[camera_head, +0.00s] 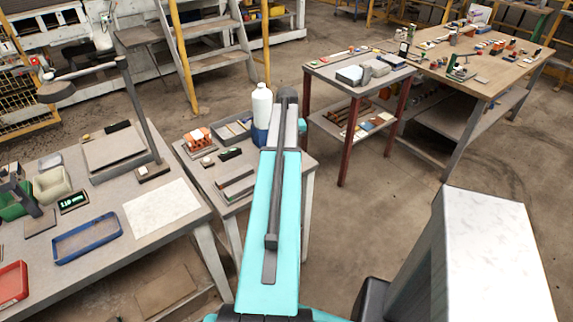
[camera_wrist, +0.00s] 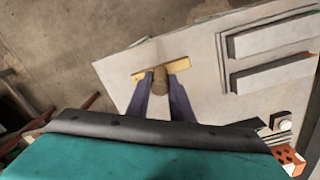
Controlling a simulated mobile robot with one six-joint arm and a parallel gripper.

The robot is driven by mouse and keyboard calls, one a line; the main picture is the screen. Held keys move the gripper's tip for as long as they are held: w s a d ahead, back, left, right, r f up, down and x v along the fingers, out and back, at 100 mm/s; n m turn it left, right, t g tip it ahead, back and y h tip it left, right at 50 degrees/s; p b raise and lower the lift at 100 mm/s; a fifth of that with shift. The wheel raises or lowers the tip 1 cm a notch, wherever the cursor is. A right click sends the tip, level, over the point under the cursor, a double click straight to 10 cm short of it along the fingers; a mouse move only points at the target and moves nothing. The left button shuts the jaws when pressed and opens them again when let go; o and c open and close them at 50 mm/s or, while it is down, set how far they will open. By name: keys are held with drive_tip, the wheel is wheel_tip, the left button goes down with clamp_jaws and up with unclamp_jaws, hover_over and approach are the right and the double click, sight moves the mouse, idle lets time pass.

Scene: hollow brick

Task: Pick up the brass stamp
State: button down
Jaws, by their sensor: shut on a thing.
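The brass stamp (camera_wrist: 160,78) shows in the wrist view, with a brown round handle and a flat brass bar across its far end. My gripper (camera_wrist: 160,88) has its two dark fingers on either side of the handle and is shut on it. The stamp is over or on the pale top of the small table (camera_wrist: 205,90); I cannot tell whether it touches. In the head view my arm hides the gripper and the stamp.
On the small table are an orange hollow brick (camera_head: 197,137), a white bottle (camera_head: 262,105) and grey bars (camera_head: 236,182). A long workbench (camera_head: 165,208) stands at the left. A red-legged table (camera_head: 325,70) stands behind, at the right. Open floor lies at the right.

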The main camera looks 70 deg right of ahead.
drive_tip(key=shift+r, duration=0.15)
drive_tip(key=shift+r+b, duration=0.7)
drive_tip(key=shift+r, duration=0.7)
drive_tip(key=shift+s+a+r, duration=0.1)
drive_tip(key=shift+a+r, duration=0.05)
drive_tip(key=shift+a, duration=0.05)
drive_tip(key=s+a+r+b, duration=0.1)
drive_tip(key=s+a+b, duration=0.2)
drive_tip(key=s+a, duration=0.5)
drive_tip(key=a, duration=0.4)
drive_tip(key=shift+s+a+r+b, duration=0.3)
drive_tip(key=shift+s+a, duration=0.1)
